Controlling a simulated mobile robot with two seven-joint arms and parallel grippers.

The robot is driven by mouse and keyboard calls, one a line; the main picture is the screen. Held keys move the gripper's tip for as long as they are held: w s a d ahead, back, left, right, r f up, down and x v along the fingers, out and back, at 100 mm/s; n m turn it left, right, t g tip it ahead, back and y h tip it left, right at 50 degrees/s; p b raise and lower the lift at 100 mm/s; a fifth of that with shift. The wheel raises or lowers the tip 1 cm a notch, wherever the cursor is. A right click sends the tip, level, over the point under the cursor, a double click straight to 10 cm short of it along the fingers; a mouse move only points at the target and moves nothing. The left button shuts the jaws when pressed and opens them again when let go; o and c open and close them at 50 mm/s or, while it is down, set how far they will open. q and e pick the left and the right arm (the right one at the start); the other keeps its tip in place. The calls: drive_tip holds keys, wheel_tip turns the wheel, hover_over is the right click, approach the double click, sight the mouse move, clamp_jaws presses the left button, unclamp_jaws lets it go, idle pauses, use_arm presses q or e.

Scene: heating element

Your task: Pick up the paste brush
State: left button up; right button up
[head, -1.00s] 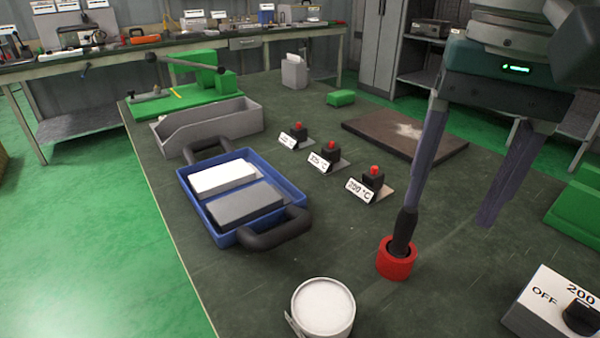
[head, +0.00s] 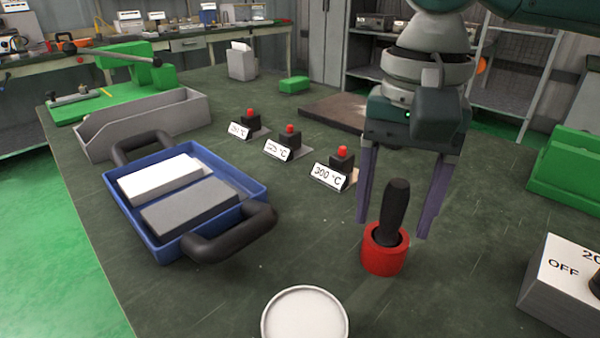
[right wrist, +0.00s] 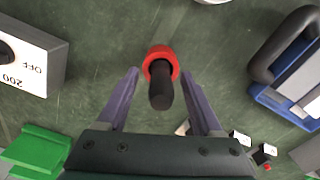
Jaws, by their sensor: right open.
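The paste brush (head: 396,208) stands upright with its black handle up in a red round holder (head: 384,252) on the dark green table. Its lower end is hidden inside the holder. My right gripper (head: 392,226) is open and points down, with its fingers apart on either side of the handle in the head view. In the right wrist view the brush handle (right wrist: 160,88) shows between and slightly beyond the fingertips, with the red holder (right wrist: 160,58) behind it. The fingers do not appear to touch the handle. My left gripper is not in view.
A white round tin (head: 305,318) stands in front, left of the holder. A blue tray (head: 165,249) with two blocks is at left. Red-button stands (head: 341,160) are behind. An OFF/200 control box (head: 560,300) is at right. Bare table surrounds the holder.

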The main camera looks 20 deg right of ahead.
drive_tip(key=shift+f, duration=0.25)
clamp_jaws()
idle(0.3)
